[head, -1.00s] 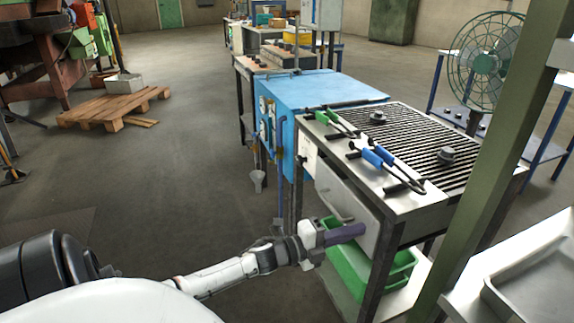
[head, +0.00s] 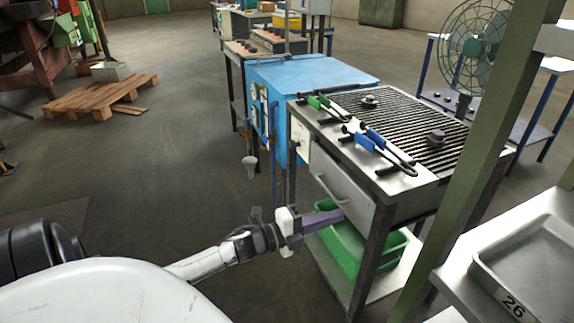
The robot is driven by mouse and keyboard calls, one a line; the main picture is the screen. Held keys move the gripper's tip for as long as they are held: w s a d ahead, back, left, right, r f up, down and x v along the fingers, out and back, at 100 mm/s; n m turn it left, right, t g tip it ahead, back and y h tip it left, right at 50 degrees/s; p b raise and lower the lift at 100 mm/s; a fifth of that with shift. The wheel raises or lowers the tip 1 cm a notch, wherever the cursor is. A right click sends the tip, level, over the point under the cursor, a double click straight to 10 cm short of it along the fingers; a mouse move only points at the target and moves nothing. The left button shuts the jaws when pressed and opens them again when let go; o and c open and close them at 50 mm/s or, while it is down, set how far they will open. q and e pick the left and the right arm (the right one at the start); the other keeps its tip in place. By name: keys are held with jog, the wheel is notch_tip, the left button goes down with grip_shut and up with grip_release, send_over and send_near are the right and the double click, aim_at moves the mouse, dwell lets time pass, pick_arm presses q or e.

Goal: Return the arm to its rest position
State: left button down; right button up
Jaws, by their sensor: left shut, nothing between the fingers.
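My left arm comes in from the lower left. My left gripper (head: 322,219), with purple fingers, is shut and empty. It is in front of the metal bench, just below the handle (head: 331,192) of its grey front panel (head: 343,187), and overlaps the green crate in the picture. I cannot tell whether the fingers touch the panel. My right gripper is not in view.
The bench has a slatted top (head: 415,130) with green-handled tongs (head: 322,104) and blue-handled tongs (head: 374,143). A green crate (head: 345,251) sits on its low shelf. A green post (head: 478,170) and a tray marked 26 (head: 525,262) are at right.

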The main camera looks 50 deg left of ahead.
pick_arm(q)
jog(key=v, duration=0.9)
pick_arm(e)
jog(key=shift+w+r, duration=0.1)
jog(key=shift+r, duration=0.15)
pick_arm(q)
jog(key=shift+f, duration=0.1)
